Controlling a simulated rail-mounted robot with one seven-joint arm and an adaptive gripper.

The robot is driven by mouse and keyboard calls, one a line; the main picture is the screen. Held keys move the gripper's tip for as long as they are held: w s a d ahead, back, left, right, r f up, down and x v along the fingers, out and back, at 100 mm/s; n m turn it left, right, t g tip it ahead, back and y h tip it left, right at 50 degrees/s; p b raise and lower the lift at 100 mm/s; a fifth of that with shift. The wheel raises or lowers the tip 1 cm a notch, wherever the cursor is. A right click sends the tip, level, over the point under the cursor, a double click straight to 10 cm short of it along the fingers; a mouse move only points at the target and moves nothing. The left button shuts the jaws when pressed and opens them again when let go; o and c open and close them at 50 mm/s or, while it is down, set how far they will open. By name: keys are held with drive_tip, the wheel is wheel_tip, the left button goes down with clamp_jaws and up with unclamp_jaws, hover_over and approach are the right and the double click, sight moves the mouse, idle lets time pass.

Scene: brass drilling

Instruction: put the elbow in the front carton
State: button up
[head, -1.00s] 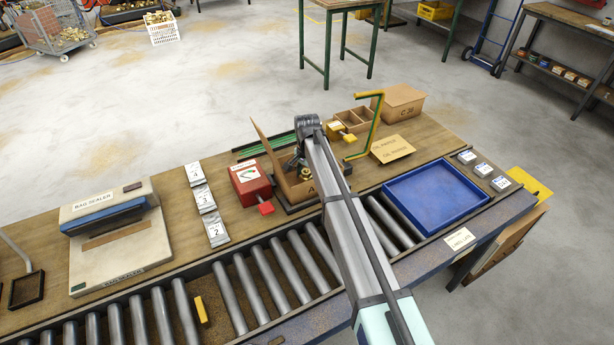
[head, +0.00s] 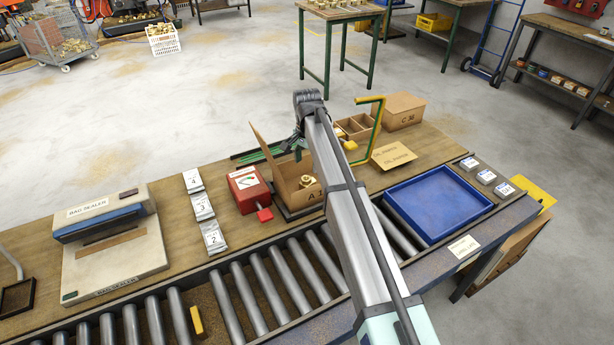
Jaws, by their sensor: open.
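The brass elbow (head: 308,181) lies inside the open front carton (head: 284,188), which is marked with an A and has its flap raised at the left. The carton stands on a dark plate on the bench. My gripper (head: 297,153) is open and empty, above and behind the elbow, apart from it. My arm hides the right side of the carton.
A red box (head: 247,186) stands just left of the carton. A divided box (head: 357,128) and a closed carton (head: 402,111) stand behind at the right, near a green and yellow crank-shaped bar (head: 378,121). A blue tray (head: 437,204) lies at the right.

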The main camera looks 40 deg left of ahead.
drive_tip(key=shift+r, duration=1.2)
